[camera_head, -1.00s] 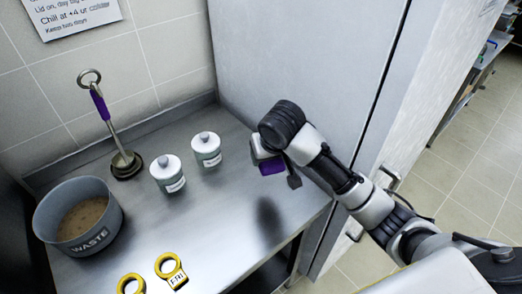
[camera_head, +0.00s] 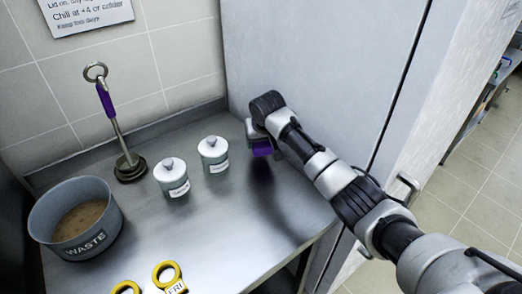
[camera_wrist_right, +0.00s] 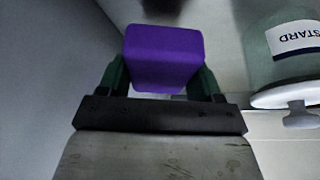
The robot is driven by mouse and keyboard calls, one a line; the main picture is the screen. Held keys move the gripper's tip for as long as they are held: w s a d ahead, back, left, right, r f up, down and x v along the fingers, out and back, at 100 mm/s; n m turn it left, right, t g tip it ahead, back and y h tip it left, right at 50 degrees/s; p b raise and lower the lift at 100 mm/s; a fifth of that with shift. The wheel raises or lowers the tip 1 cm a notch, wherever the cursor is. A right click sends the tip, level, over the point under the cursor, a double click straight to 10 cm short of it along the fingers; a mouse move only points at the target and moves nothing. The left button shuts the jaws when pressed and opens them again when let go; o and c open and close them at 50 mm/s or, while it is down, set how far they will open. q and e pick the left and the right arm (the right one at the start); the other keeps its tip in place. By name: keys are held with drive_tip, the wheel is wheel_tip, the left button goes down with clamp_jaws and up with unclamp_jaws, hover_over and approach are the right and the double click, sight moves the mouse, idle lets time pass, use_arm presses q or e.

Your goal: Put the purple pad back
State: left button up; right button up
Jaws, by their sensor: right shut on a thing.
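The purple pad (camera_wrist_right: 164,58) is a small block held between the two fingers of my right gripper (camera_wrist_right: 163,85) in the right wrist view. In the head view the pad (camera_head: 262,147) hangs below my right gripper (camera_head: 263,143), just above the steel counter (camera_head: 235,225). A dark shadow lies on the counter under it. It is to the right of the two white-lidded jars. My left gripper is not in view.
A jar (camera_head: 214,155) stands close left of the pad, with another jar (camera_head: 172,177) beside it. A ladle-like tool with a purple handle (camera_head: 107,102), a waste pot (camera_head: 75,218) and yellow rings (camera_head: 167,277) are further left. A tall cabinet (camera_head: 310,70) stands behind.

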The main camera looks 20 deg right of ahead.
sight(261, 158)
drive_tip(key=shift+f, duration=2.05)
drive_tip(key=o, duration=0.9)
drive_tip(key=shift+f, duration=0.15)
drive_tip(key=shift+c, duration=0.2)
drive_tip(key=shift+s+r, duration=0.15)
drive_tip(key=shift+r, duration=0.55)
drive_tip(key=v, duration=1.1)
drive_tip(key=shift+s, duration=0.1)
